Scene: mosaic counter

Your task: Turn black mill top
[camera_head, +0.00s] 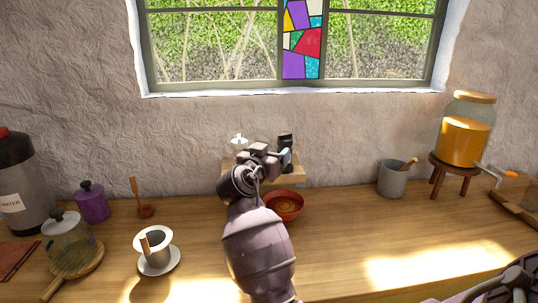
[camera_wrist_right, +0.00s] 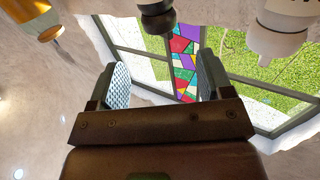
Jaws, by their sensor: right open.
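The black mill (camera_head: 286,140) stands upright on a small wooden wall shelf (camera_head: 296,182) below the window. My right gripper (camera_head: 284,159) is in front of it and hides its lower part. In the right wrist view, the black mill (camera_wrist_right: 157,17) shows at the top edge, beyond the open fingers of my right gripper (camera_wrist_right: 164,80). Nothing is between the fingers, and the mill is apart from them. A white mill (camera_head: 238,142) stands to the left on the shelf; it also shows in the right wrist view (camera_wrist_right: 284,35). My left gripper is not in view.
A red bowl (camera_head: 284,207) sits on the counter below the shelf, close to my right arm. A grey cup (camera_head: 392,179) and an amber jar (camera_head: 465,140) stand to the right.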

